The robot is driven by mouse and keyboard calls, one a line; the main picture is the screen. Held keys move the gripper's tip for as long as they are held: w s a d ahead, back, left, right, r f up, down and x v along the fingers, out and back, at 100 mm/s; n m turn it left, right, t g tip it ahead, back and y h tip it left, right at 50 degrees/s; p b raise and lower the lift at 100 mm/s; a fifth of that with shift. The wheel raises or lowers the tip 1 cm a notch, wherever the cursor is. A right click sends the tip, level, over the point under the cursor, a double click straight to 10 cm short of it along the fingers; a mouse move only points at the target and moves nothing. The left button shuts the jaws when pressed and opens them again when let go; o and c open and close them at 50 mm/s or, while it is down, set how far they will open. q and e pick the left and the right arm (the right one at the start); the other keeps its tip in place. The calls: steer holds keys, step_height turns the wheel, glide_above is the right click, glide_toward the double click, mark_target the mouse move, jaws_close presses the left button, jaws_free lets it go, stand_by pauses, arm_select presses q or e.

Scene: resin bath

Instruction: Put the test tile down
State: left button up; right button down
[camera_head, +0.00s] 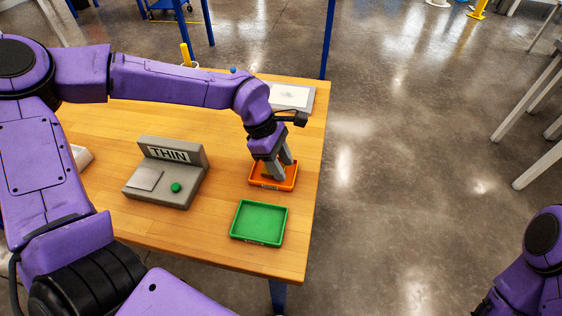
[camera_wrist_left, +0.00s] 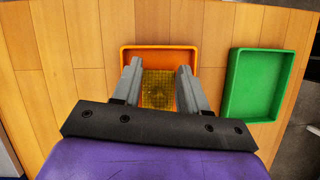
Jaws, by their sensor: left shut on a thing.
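My left gripper (camera_head: 277,173) is over the orange tray (camera_head: 289,184) near the table's right edge, pointing down. In the left wrist view its two fingers (camera_wrist_left: 158,75) close on the sides of a yellowish translucent test tile (camera_wrist_left: 158,90). The tile is within the outline of the orange tray (camera_wrist_left: 128,51); I cannot tell whether it touches the tray floor. My right gripper is not in view; only part of my right arm shows at the lower right.
An empty green tray (camera_head: 259,223) sits in front of the orange one, near the table's corner. A grey device marked THIN (camera_head: 170,173) with a green button stands to the left. A grey panel (camera_head: 292,97) lies behind. Bare wooden table (camera_head: 225,195) lies between device and trays.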

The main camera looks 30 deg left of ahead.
arm_select(q)
steer(key=shift+s, duration=0.1)
steer(key=o, duration=0.8)
steer(key=shift+f, duration=0.15)
steer(key=shift+a+r, duration=0.1)
steer(key=shift+r, duration=0.4)
steer(key=v, duration=1.1)
steer(key=shift+r, duration=0.2)
